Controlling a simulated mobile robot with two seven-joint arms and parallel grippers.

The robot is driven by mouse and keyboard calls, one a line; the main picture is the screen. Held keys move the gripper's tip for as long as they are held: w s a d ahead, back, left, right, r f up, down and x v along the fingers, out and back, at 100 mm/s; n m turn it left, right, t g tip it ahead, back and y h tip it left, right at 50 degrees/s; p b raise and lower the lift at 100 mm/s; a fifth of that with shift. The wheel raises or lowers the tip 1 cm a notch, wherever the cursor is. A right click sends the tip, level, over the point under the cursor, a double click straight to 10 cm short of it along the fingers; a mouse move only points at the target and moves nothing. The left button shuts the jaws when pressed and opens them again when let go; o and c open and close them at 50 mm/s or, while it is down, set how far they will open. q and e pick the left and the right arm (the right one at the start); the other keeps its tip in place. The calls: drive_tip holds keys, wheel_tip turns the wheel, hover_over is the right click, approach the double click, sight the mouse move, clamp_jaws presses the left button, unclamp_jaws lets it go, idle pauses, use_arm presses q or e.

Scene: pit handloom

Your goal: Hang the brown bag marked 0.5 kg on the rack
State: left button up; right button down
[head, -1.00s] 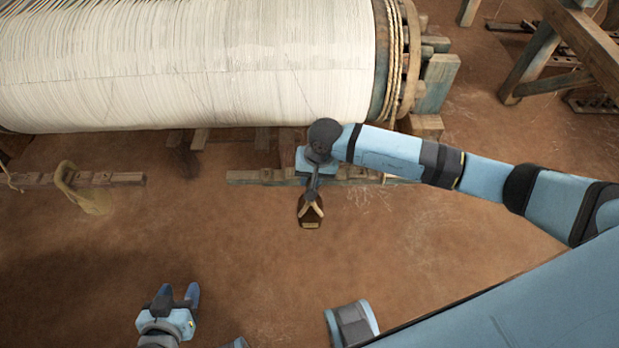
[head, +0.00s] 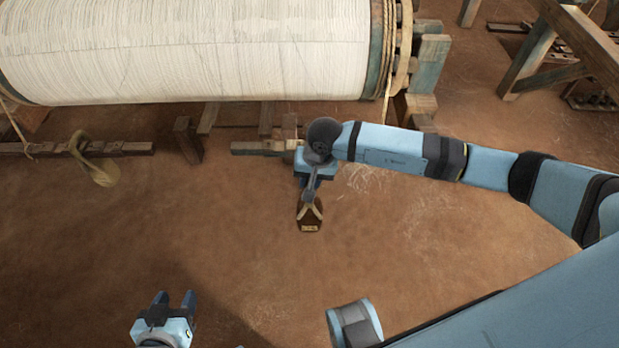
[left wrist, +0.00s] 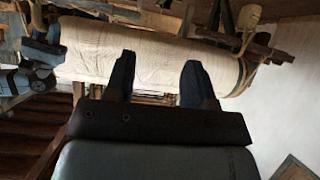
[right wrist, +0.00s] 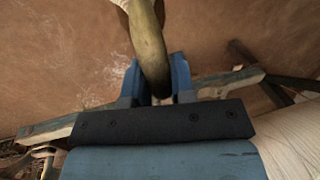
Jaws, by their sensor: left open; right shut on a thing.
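My right gripper (head: 311,186) is shut on the top of a small dark brown bag (head: 310,216), which hangs below it over the floor. A pale patch on the bag is too small to read. In the right wrist view, a curved tan-brown handle (right wrist: 150,42) passes between the fingers. My left gripper (head: 174,301) is open and empty at the bottom of the head view; its spread fingers also show in the left wrist view (left wrist: 158,66). A tan looped thing (head: 95,165) hangs at a low wooden rail (head: 125,148) on the left. I cannot tell which part is the rack.
A large roller wound with white thread (head: 190,55) spans the top of the head view. A short wooden rail (head: 262,147) lies just behind my right gripper. A timber frame (head: 535,55) stands at the upper right. The middle floor is bare.

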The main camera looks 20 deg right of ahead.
use_arm(q)
drive_tip(key=shift+w+r, duration=0.1)
drive_tip(key=shift+r, duration=0.05)
use_arm(e)
drive_tip(key=shift+r, duration=0.1)
drive_tip(key=shift+w+r+p, duration=0.1)
drive_tip(key=shift+r+p, duration=0.1)
drive_tip(key=shift+p, duration=0.2)
drive_tip(key=r+p, duration=0.1)
drive_tip(key=p, duration=0.1)
drive_tip(key=r+p, duration=0.1)
drive_tip(key=p, duration=0.2)
drive_tip(key=shift+a, duration=0.25)
drive_tip(key=r+p, duration=0.1)
drive_tip(key=p, duration=0.3)
drive_tip(key=shift+d, duration=0.15)
use_arm(q)
drive_tip(key=r, duration=0.3)
drive_tip(key=s+r, duration=0.1)
drive_tip(key=shift+a+r, duration=0.35)
drive_tip(key=shift+a, duration=0.05)
use_arm(e)
drive_tip(key=shift+f, duration=0.1)
use_arm(q)
drive_tip(key=shift+g+p, duration=0.3)
drive_tip(key=shift+p, duration=0.05)
